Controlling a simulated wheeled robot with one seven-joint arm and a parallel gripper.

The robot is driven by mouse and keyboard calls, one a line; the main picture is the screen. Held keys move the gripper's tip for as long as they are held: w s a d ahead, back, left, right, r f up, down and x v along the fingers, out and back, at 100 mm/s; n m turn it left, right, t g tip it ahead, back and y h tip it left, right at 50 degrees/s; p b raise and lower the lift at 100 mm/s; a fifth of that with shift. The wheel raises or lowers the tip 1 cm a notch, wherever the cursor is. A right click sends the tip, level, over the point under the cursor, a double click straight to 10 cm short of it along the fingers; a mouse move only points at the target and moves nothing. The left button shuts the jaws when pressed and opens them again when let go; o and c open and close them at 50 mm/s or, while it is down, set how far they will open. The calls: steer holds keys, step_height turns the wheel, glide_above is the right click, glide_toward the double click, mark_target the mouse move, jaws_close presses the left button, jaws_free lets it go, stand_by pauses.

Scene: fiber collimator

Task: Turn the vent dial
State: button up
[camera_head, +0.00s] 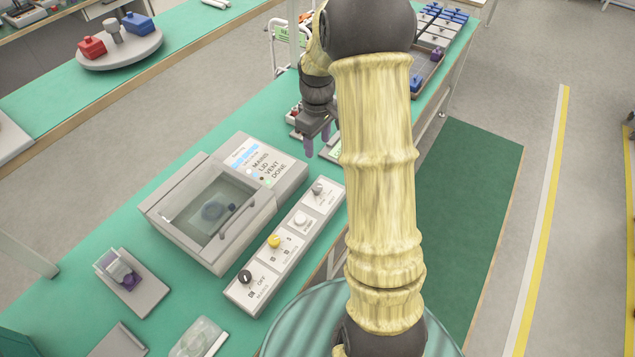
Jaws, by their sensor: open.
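A white control strip (239,289) lies along the front of a grey lidded chamber unit (190,252). It carries a black knob (245,276) marked ON/OFF, a yellow knob (274,241), a white round control (300,219) and a grey knob (318,188) at the far end. The small labels are too blurred to tell which one is the vent dial. My gripper (317,140) is open, with purple fingertips pointing down, beyond the strip's far end and apart from the knobs. No object shows between its fingers.
The chamber's display (260,163) lists MAINS, LID, VENT and DONE. A small grey stand with a purple part (131,281) is at left, a clear-covered item (199,338) in front. Trays with blue and red parts (430,58) lie behind my arm. Green bench surface (85,238) is bare left of the chamber.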

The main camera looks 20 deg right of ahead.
mark_target(317, 186)
stand_by(0.3)
step_height(317, 186, down, 18)
steer(key=shift+r+p, duration=0.25)
steer(key=shift+p, duration=0.95)
steer(key=c, duration=1)
